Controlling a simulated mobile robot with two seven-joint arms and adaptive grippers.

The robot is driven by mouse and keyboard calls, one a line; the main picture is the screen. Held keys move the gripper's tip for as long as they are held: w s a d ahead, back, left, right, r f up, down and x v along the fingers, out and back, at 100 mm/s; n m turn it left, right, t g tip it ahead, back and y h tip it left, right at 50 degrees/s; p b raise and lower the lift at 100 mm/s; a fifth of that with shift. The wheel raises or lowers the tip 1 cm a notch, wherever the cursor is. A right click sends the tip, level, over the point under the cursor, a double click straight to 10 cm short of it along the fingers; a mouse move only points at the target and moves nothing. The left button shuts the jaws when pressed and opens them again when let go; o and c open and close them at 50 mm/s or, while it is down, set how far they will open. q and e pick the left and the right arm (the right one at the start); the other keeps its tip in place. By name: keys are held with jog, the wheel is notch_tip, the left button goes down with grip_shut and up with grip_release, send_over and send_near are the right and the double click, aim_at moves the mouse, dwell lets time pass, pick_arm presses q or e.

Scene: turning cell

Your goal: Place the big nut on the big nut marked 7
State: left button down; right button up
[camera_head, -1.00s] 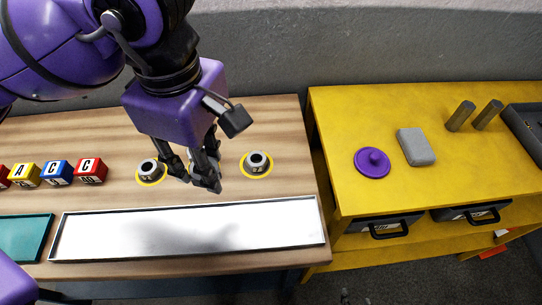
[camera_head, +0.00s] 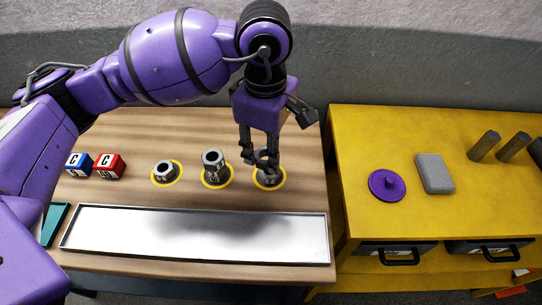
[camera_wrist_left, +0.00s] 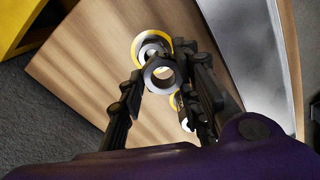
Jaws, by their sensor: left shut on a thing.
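My left gripper (camera_head: 262,158) is shut on a grey big nut, held above the right-hand yellow ring on the wooden table. A grey nut (camera_head: 268,180) sits in that ring, just below; its marking is too small to read. The wrist view shows the held nut (camera_wrist_left: 160,74) between the fingers, with the ringed nut (camera_wrist_left: 149,49) partly behind it. I cannot tell whether the two touch. The middle yellow ring holds a taller grey stack (camera_head: 213,166). The left yellow ring holds a single low nut (camera_head: 164,172). My right gripper is not in view.
A long white tray (camera_head: 200,250) lies along the table's front. Lettered blocks (camera_head: 109,166) stand at the left. A yellow bench (camera_head: 350,140) to the right carries a purple lid (camera_head: 387,185), a grey block (camera_head: 435,173) and dark posts (camera_head: 484,146).

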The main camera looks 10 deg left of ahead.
pick_arm(q)
jog(key=shift+w+d+f, duration=0.25)
jog(key=shift+w+f, duration=0.35)
jog(key=shift+f, duration=0.15)
jog(key=shift+w+f, duration=0.15)
jog(key=shift+f, duration=1.55)
jog(key=shift+f, duration=0.1)
jog(key=c, duration=1.3)
grip_release()
notch_tip(320, 180, up, 12)
jog(key=shift+r, duration=0.15)
